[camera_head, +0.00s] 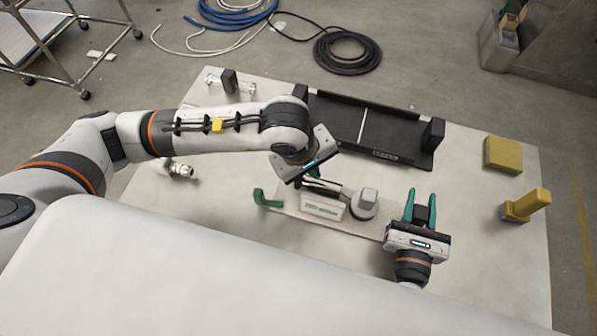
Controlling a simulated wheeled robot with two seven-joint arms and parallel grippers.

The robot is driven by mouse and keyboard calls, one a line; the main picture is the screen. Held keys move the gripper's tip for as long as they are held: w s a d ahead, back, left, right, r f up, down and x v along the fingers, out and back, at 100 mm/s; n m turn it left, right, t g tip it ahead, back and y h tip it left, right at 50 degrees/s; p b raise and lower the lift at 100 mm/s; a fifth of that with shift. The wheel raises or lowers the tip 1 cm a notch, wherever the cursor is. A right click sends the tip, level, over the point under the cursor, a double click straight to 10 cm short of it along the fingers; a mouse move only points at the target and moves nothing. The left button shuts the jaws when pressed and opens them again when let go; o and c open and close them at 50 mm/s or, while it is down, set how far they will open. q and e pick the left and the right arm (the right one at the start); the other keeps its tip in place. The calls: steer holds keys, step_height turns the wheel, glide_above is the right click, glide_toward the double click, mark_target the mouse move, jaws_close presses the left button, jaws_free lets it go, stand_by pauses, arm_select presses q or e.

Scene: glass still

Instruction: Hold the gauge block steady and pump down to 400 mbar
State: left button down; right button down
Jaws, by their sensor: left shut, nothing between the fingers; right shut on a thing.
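A pale base plate (355,227) lies on the table's near middle. It carries a white box with a labelled front (322,207) and a round grey gauge-like part (364,204); I cannot tell which is the gauge block. A green lever-like piece (266,200) stands at the plate's left end. My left gripper (323,186) is shut and empty, just above and behind the white box; whether it touches is hidden.
A long black tray (375,133) lies behind the plate. A yellow block (503,154) and a yellow-handled tool (530,204) are on the right. Clear fittings (230,82) are at the back left, a metal fitting (178,169) at left. The table's right side is mostly free.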

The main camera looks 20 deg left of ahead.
arm_select(q)
steer(key=shift+f, duration=0.8)
stand_by(1.4)
steer(key=shift+a, duration=3.15)
steer(key=shift+d+r, duration=0.1)
steer(key=shift+d, duration=0.05)
step_height(320, 180, up, 7)
steer(key=d, duration=0.1)
stand_by(2.1)
